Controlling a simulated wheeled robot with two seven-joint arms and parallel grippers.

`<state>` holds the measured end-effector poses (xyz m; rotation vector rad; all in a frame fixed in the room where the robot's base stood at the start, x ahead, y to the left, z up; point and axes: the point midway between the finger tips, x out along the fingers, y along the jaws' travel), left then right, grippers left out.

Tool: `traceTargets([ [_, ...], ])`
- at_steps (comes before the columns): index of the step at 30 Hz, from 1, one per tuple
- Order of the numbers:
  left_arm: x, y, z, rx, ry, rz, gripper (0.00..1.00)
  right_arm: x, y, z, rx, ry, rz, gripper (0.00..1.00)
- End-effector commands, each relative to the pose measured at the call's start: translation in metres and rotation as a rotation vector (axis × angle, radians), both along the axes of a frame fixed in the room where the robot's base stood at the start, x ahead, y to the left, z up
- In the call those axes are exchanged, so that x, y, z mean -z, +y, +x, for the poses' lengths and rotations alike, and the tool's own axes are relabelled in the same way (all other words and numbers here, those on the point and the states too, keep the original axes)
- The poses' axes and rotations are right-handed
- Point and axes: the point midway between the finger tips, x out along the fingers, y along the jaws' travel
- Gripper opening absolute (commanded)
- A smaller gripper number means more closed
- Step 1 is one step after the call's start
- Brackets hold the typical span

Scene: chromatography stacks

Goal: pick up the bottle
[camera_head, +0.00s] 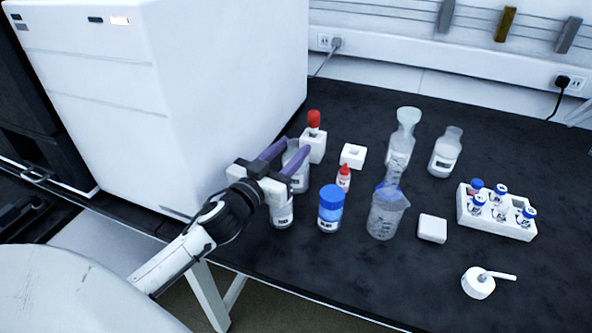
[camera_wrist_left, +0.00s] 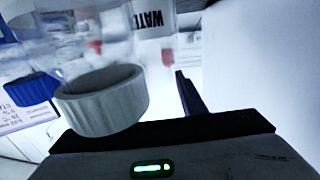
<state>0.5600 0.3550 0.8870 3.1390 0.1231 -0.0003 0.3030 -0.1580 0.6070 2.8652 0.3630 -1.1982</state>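My left gripper (camera_head: 297,148) reaches in from the left over the bench, with its two purple fingers spread apart. A clear bottle (camera_head: 298,176) stands under and beside the fingers, partly hidden. Another clear labelled bottle (camera_head: 282,215) stands under the gripper's body, its top hidden. In the left wrist view, a clear bottle with a ribbed white cap (camera_wrist_left: 102,103) is close in front of the gripper. One dark finger (camera_wrist_left: 188,93) shows to its right. I cannot tell which bottle the task means. My right gripper is not in view.
A vial rack (camera_head: 497,216) is farther right. A large white instrument (camera_head: 230,90) borders the left.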

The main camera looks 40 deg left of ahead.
Motion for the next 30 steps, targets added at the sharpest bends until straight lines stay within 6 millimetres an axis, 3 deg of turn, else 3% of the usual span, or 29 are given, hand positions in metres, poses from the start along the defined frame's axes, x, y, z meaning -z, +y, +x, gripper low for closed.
traceTargets([
  [1,0.000,0.000,0.000,0.000,0.000,0.000,0.29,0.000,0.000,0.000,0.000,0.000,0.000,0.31],
  [6,0.000,0.000,0.000,0.000,0.000,0.000,0.00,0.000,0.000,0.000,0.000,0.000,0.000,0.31],
  [20,-0.004,0.000,0.000,0.001,-0.005,0.001,0.00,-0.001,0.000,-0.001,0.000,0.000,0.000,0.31],
  [30,-0.023,0.000,0.000,0.002,-0.007,0.002,0.00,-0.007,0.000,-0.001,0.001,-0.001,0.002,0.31],
])
